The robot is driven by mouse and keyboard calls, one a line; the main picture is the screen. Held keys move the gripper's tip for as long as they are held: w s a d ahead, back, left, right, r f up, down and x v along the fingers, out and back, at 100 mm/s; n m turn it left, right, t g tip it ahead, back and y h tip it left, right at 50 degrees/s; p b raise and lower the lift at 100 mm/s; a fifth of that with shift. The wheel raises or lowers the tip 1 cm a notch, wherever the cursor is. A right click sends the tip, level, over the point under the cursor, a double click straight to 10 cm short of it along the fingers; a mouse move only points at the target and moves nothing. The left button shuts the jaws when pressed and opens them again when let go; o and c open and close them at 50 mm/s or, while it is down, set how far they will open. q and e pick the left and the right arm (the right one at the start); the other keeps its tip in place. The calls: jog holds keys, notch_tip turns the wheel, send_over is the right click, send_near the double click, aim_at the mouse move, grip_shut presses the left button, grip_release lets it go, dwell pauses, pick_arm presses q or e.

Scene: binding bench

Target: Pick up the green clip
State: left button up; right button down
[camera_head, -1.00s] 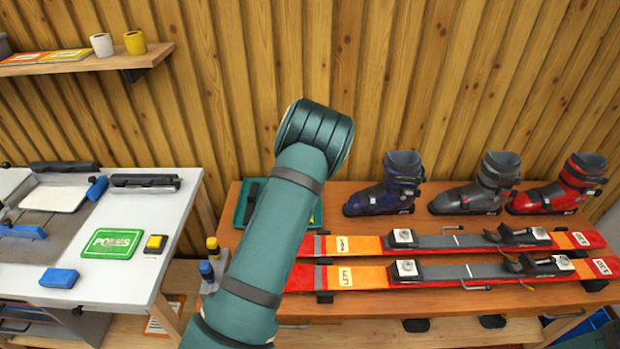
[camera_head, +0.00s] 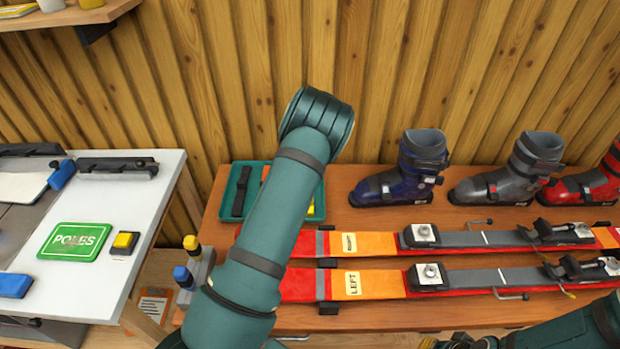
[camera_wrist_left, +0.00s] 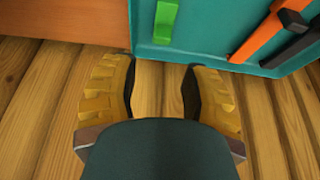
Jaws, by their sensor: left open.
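The green clip (camera_wrist_left: 165,22) lies in a teal tray (camera_wrist_left: 208,30), near the top of the left wrist view. My left gripper (camera_wrist_left: 160,95), with yellow fingers, is open and empty; in that picture the clip is just above the gap between its fingertips, apart from them. In the head view the tray (camera_head: 228,195) sits on the orange-brown bench, partly covered by my left arm. The green clip and my left gripper are hidden there. Part of my right arm shows at the lower right, with a yellow piece, perhaps its gripper (camera_head: 430,343), at the bottom edge.
The tray also holds a black item (camera_head: 242,190) and an orange item (camera_wrist_left: 262,28). Skis (camera_head: 480,275) and ski boots (camera_head: 400,175) occupy the bench to the right. A white table (camera_head: 110,285) with a green POLES pad (camera_head: 74,241) stands left. A plank wall rises behind.

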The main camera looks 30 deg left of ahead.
pick_arm(q)
jog(key=x, duration=0.4)
jog(key=shift+w+f+b, duration=0.1)
jog(key=shift+f+b, duration=0.2)
jog(key=x, duration=0.1)
jog(key=b+x, duration=0.1)
jog(key=x, duration=0.3)
jog(key=shift+s+f, duration=0.2)
jog(key=shift+s, duration=0.1)
jog(key=shift+o, duration=0.3)
